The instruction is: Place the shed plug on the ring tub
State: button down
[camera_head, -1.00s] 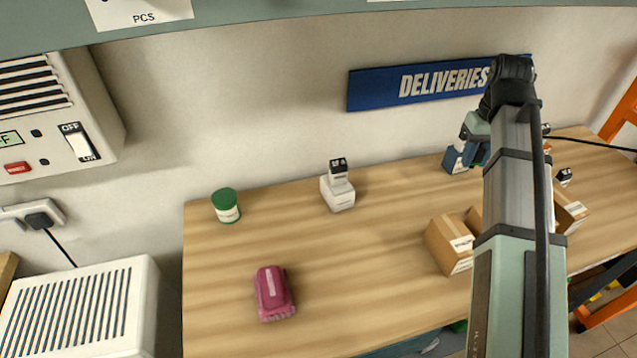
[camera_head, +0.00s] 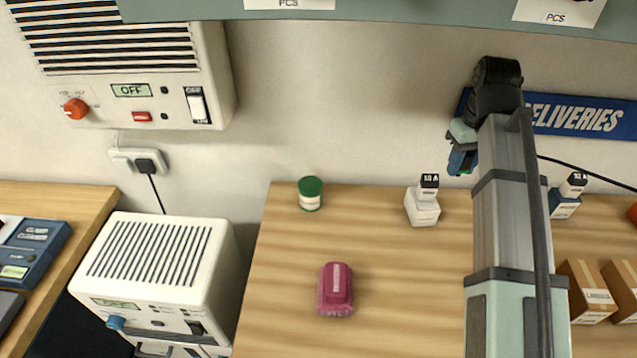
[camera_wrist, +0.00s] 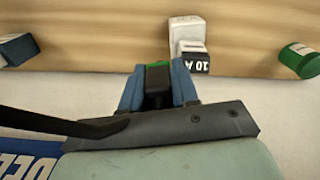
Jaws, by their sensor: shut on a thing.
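My gripper (camera_wrist: 157,78) is shut on a small black thing with a green end, which I take to be the shed plug (camera_wrist: 157,88); the fingers hide much of it. In the head view my gripper (camera_head: 462,158) is raised in front of the wall, right of the tub. The ring tub seems to be the small white tub with a green lid (camera_head: 310,196), upright at the back left of the wooden bench. It also shows at the right edge of the wrist view (camera_wrist: 300,61), apart from my gripper.
A white box with a 10 A block on top (camera_head: 423,208) stands between the tub and my arm. A magenta battery pack (camera_head: 335,290) lies in front of the tub. Cardboard boxes (camera_head: 588,290) stand at the right. Bench around the tub is clear.

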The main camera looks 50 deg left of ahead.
jog(key=s+a+r+n, duration=0.1)
jog(key=s+a+n, duration=0.5)
jog(key=s+a, duration=0.9)
jog(key=r+n, duration=0.2)
jog(key=n, duration=1.6)
send_over(310, 183)
jog(key=shift+d+f, duration=0.15)
jog(key=shift+f, duration=0.1)
jog(key=shift+f, duration=4.95)
jog(key=c, duration=0.8)
grip_release()
jog(key=shift+f, duration=0.1)
jog(key=shift+c, duration=0.2)
